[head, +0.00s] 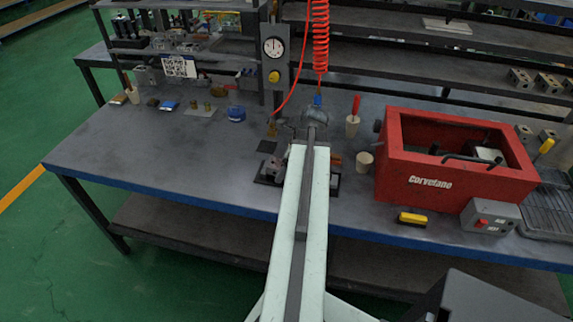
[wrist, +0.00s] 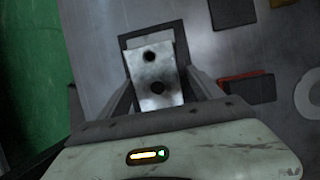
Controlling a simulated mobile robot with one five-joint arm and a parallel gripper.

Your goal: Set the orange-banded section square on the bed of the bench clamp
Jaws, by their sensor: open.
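In the wrist view, a pale metal block (wrist: 155,72) with two dark holes lies between the fingers of my open gripper (wrist: 161,84). A dark plate (wrist: 178,30) shows around its far end. No orange band shows on the block, so I cannot tell whether it is the section. I cannot tell whether the fingers touch it. In the head view, my arm hides the gripper and most of this spot. A dark fixture (head: 270,172), possibly the bench clamp, shows left of the arm. A small orange piece (head: 335,158) shows right of it.
A red box (head: 455,190) stands on the bench (head: 150,165) at right. A pale cup (head: 364,161) and a yellow-black brush (head: 412,219) are near it. In the wrist view, an orange-red piece with a dark block (wrist: 247,90) lies right of the gripper. The left bench is mostly clear.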

